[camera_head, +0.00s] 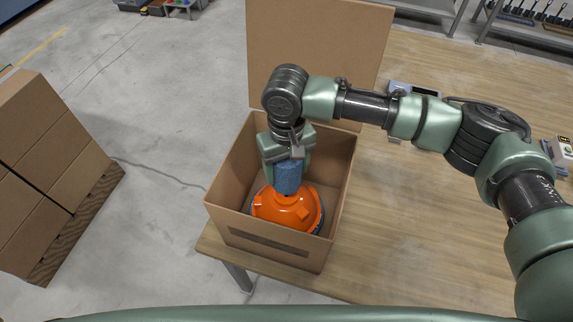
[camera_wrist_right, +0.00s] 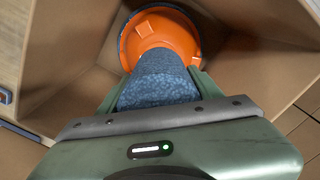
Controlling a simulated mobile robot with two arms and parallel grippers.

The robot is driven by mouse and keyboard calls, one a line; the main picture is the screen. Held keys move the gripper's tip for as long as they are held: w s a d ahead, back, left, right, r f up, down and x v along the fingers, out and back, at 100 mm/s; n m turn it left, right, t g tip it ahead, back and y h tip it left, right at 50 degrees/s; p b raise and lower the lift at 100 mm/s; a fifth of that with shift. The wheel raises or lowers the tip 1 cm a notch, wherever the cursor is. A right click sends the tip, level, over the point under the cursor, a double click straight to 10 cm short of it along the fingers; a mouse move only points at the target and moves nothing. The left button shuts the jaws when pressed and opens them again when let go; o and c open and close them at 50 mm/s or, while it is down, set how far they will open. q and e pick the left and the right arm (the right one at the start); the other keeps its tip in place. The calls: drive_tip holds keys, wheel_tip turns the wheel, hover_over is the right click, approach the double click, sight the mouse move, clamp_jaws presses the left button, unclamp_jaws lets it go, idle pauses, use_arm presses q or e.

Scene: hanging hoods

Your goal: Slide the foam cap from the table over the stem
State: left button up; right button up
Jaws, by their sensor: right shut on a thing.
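The foam cap (camera_head: 288,178) is a blue speckled cylinder. My right gripper (camera_head: 287,163) is shut on it and points down into an open cardboard box (camera_head: 237,213). The cap also shows between the fingers in the right wrist view (camera_wrist_right: 158,88). An orange dome-shaped hood (camera_head: 286,211) with a blue rim sits in the box, directly below the cap; it shows beyond the cap in the right wrist view (camera_wrist_right: 160,35). The stem is not clearly visible, hidden by the cap; I cannot tell whether the cap is around it or just above it. My left gripper is not in view.
The box stands at the left edge of a wooden table (camera_head: 420,230), its tall flap (camera_head: 318,50) raised at the back. Its walls surround the gripper closely. Small devices (camera_head: 413,90) lie behind my right arm. Stacked cartons (camera_head: 45,165) stand on a pallet at left.

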drive_tip(key=shift+f, duration=1.2)
drive_tip(key=shift+f, duration=0.2)
drive_tip(key=shift+f+b, duration=0.35)
drive_tip(key=shift+f, duration=0.65)
drive_tip(key=o, duration=1.1)
drive_tip(key=shift+r, duration=0.1)
wheel_tip(320, 180, up, 9)
drive_tip(key=p, duration=1.1)
